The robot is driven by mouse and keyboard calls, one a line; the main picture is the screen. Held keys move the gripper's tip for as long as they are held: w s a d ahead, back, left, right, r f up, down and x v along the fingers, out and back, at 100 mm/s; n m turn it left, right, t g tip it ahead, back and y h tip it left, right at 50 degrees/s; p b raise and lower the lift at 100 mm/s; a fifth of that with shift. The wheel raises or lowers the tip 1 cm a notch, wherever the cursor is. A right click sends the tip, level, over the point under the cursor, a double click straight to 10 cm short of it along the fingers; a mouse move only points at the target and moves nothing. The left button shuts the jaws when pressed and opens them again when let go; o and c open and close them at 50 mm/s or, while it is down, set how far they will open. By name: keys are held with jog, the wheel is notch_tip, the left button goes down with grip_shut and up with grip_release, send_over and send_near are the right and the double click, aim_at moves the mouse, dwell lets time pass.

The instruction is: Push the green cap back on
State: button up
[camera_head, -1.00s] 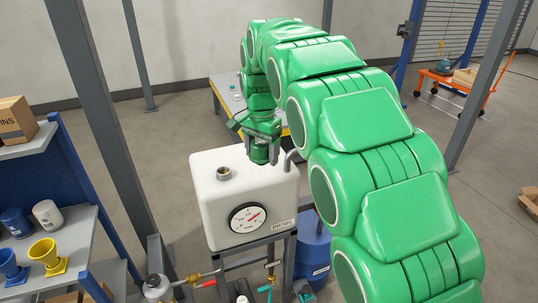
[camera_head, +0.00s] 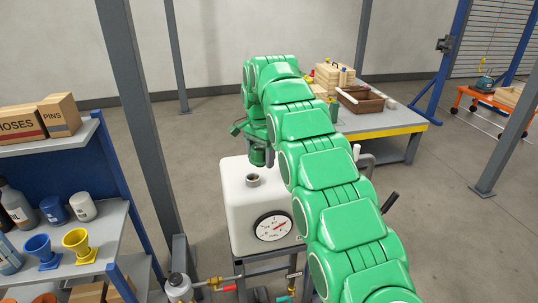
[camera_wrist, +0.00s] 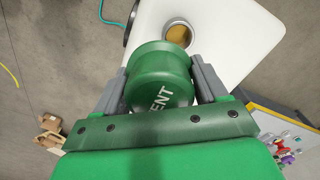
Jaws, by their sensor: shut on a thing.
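The green cap (camera_wrist: 160,77), with white lettering ending in "ENT", is held between the two grey fingers of my gripper (camera_wrist: 161,88) in the wrist view. In the head view my gripper (camera_head: 258,158) holds the cap just above and behind the open filler neck (camera_head: 253,180) on top of the white tank (camera_head: 262,210). In the wrist view the neck (camera_wrist: 178,34) shows a metal rim with amber inside, beyond the cap. The cap looks apart from the neck. My arm hides part of the tank's right side.
A dial gauge (camera_head: 273,227) is on the tank front. A grey post (camera_head: 140,110) stands left of the tank. A shelf unit (camera_head: 75,262) with funnels and cans is at left. A workbench (camera_head: 385,128) with a crate stands behind my arm.

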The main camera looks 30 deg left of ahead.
aim_at(253, 158)
jog(key=shift+a+f, duration=0.55)
jog(key=shift+a, duration=0.2)
jog(key=shift+a+f, duration=0.5)
jog(key=shift+a, duration=0.25)
jog(key=shift+f, duration=1.15)
jog(key=shift+f, duration=1.7)
dwell(0.3)
jog(key=o, duration=1.3)
jog(key=shift+r, duration=0.15)
